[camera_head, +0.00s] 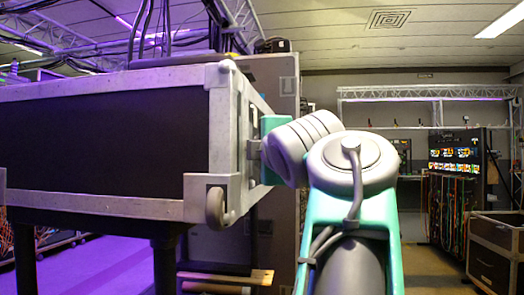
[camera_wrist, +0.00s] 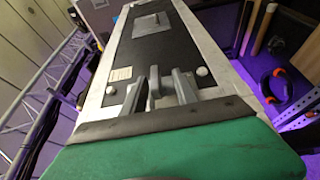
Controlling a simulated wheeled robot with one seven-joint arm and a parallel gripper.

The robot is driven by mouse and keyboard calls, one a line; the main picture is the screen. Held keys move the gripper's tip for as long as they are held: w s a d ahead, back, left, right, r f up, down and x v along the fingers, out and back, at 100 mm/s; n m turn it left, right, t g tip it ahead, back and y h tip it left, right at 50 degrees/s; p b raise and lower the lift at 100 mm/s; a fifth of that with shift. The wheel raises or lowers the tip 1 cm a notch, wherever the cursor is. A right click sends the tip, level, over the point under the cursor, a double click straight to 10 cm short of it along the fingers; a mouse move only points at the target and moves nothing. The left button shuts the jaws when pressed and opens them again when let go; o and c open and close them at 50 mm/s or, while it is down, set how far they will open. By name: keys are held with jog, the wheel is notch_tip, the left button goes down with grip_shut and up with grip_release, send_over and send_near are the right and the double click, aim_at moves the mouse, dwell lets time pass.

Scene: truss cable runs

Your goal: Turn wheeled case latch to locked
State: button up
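The wheeled case (camera_head: 228,130) is black with pale metal edging and fills the left of the head view. A small caster wheel (camera_head: 215,207) shows at its lower corner. In the wrist view, its end panel (camera_wrist: 180,45) is black inside a pale frame, with a square plate (camera_wrist: 150,25) farther along. My gripper (camera_head: 253,150) is at the case's right-hand side in the head view. In the wrist view, my gripper's grey fingers (camera_wrist: 163,86) stand apart, close over the panel. I cannot make out the latch for certain; the fingers cover that part of the panel.
The case rests on dark legs (camera_head: 165,262). A tall grey case (camera_head: 276,85) stands close behind. Equipment racks (camera_head: 460,165) and a dark low case (camera_head: 494,250) stand at the right. A truss (camera_head: 430,92) spans the back. Floor at the right is partly clear.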

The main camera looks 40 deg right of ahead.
jog(key=shift+s+r, duration=0.1)
jog(key=shift+r, duration=0.1)
jog(key=shift+s+a, duration=0.15)
jog(key=shift+s, duration=0.05)
jog(key=p+v, duration=0.3)
jog(key=v, duration=0.4)
jog(key=shift+s+f, duration=0.1)
jog(key=shift+f, duration=0.05)
dwell(0.4)
